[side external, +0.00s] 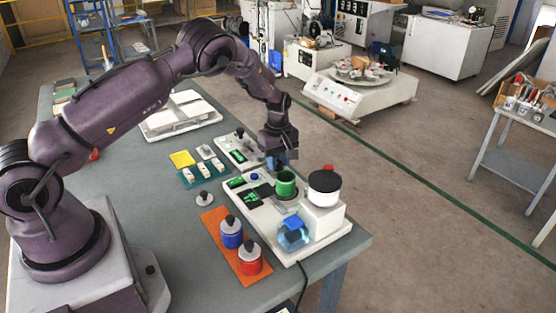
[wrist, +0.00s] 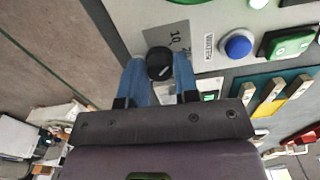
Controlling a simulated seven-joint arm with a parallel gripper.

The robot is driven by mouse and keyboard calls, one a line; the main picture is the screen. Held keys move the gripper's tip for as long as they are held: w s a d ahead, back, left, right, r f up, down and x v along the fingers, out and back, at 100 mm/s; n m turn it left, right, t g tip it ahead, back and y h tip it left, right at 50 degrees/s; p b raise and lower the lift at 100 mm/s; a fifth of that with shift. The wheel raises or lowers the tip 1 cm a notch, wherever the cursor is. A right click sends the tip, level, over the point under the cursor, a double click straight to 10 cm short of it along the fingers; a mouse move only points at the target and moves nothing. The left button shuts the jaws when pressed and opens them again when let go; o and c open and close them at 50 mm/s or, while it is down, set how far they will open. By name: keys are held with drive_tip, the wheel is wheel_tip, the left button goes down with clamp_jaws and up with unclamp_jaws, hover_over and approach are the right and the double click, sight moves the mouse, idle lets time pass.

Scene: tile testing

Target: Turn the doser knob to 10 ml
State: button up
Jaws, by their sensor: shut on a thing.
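The doser knob (wrist: 159,63) is a small round black knob with a pale pointer mark, seen in the wrist view on a grey plate (wrist: 180,35). A "10" and further lettering are printed on the plate beside it; I cannot tell exactly which mark the pointer meets. My gripper (wrist: 160,72) has one blue finger on each side of the knob and is shut on it.
A blue button (wrist: 238,46) and a green display (wrist: 289,43) lie right of the knob in the wrist view. An orange mat (side external: 222,214) with blue and red containers lies in front.

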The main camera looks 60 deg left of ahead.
drive_tip(key=shift+n, duration=0.5)
drive_tip(key=o, duration=0.9)
drive_tip(key=shift+r, duration=0.15)
wheel_tip(320, 180, up, 13)
drive_tip(key=shift+f, duration=0.1)
